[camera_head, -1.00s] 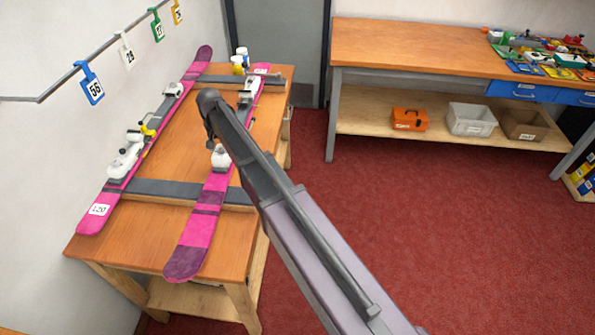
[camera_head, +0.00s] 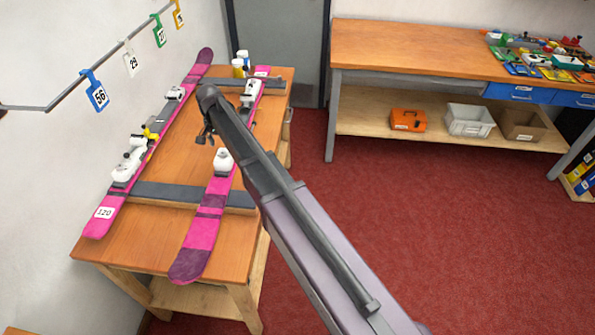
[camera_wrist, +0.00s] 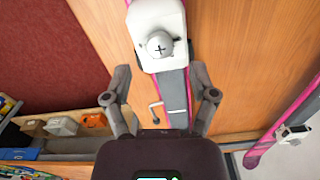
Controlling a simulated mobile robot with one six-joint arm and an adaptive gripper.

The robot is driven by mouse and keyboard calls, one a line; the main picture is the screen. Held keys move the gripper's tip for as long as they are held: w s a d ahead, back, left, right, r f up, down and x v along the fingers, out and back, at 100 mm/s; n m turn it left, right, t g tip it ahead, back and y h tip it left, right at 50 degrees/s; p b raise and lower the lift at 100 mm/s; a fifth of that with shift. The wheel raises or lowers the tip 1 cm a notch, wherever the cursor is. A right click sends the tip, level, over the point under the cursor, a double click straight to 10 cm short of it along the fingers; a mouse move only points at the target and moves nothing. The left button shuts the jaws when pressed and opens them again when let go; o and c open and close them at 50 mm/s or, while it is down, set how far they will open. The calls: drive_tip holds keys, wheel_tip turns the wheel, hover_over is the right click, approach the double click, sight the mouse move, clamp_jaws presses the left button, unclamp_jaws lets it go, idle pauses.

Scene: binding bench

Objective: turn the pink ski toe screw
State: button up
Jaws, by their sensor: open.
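Two pink-and-purple skis lie on the wooden bench (camera_head: 150,238). The right ski (camera_head: 202,232) carries a white binding piece (camera_head: 223,161) near its middle and another white piece (camera_head: 250,92) farther back. In the wrist view, a white binding piece (camera_wrist: 155,14) bears a round screw (camera_wrist: 159,46) with a cross slot. My gripper (camera_head: 206,136) is above the right ski, just behind the nearer white piece. In the wrist view my gripper (camera_wrist: 160,74) is open and empty, its fingers on either side below the screw, apart from it. The gap to the screw is hard to judge.
The left ski (camera_head: 110,205), labelled 120, has white bindings and a yellow item (camera_head: 151,134). Dark crossbars (camera_head: 165,191) lie beneath the skis. Small pots (camera_head: 239,67) stand at the back. Numbered tags (camera_head: 97,91) hang from a wall rail. Red floor (camera_head: 400,220) is clear.

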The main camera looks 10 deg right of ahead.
sight(223, 153)
drive_tip(key=shift+r+p, duration=4.95)
drive_tip(key=shift+r, duration=0.3)
drive_tip(key=s+d+f+n+b, duration=0.2)
drive_tip(key=s+d+f+b, duration=0.2)
drive_tip(key=s+d, duration=0.6)
drive_tip(key=s+d+f+n+b, duration=0.3)
drive_tip(key=s+d+f+b, duration=0.1)
drive_tip(key=s+d, duration=0.7)
drive_tip(key=shift+s, duration=0.85)
drive_tip(key=shift+f, duration=0.1)
drive_tip(key=shift+n, duration=0.4)
drive_tip(key=s+d, duration=0.2)
drive_tip(key=s, duration=0.1)
drive_tip(key=shift+s, duration=0.25)
